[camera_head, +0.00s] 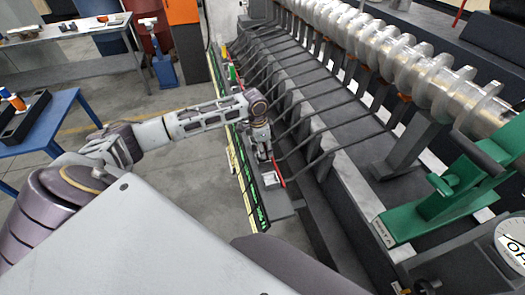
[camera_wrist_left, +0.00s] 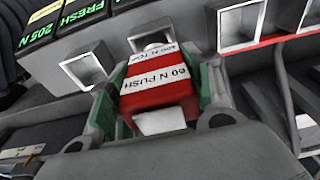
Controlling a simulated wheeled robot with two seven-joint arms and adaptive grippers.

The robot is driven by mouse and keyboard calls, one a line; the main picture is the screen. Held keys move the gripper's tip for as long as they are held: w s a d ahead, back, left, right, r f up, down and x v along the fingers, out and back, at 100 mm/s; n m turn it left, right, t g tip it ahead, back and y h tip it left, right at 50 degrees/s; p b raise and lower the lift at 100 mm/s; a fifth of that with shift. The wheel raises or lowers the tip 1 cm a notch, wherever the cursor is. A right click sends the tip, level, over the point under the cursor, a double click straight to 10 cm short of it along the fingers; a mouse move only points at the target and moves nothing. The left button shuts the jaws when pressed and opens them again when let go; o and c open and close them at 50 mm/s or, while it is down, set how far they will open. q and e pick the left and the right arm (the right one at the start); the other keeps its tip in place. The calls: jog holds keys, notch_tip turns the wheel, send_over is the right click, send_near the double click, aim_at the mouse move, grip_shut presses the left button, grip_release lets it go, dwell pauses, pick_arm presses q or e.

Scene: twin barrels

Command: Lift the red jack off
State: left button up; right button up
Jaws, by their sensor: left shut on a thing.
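The red jack (camera_wrist_left: 160,92) is a red block with white bands; one reads "60 N PUSH". In the left wrist view it sits between the green-padded fingers of my left gripper (camera_wrist_left: 158,100), which is shut on it. White square frames stand on the rail beside and behind it. Whether its lower end touches the rail is hidden. In the head view my left gripper (camera_head: 263,157) points down at the near end of the long rail (camera_head: 279,206), and the jack cannot be clearly made out there. My right gripper is not in view.
Black bent rods (camera_head: 330,110) rise close to the right of my left gripper. Beyond them lies a long metal screw (camera_head: 400,65) with a green bracket (camera_head: 430,205). Green-lettered labels (camera_wrist_left: 82,15) line the rail. A blue table (camera_head: 45,125) stands left; open floor lies between.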

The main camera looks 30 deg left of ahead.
pick_arm(q)
jog(key=shift+r, duration=0.15)
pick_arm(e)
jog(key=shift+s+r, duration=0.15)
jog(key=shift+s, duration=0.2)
pick_arm(q)
jog(key=shift+r+p, duration=0.2)
jog(key=shift+p, duration=0.35)
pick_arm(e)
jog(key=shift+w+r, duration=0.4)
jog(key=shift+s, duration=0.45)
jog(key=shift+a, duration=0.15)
pick_arm(q)
jog(key=shift+r, duration=0.2)
jog(key=shift+r+p, duration=0.7)
jog(key=shift+p, duration=0.3)
jog(key=shift+r, duration=0.2)
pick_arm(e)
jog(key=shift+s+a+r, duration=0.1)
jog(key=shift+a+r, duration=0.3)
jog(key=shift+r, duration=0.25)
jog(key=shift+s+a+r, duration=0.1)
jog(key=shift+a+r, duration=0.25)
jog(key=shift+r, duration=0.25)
pick_arm(q)
jog(key=shift+r+p, duration=0.3)
jog(key=shift+p, duration=0.25)
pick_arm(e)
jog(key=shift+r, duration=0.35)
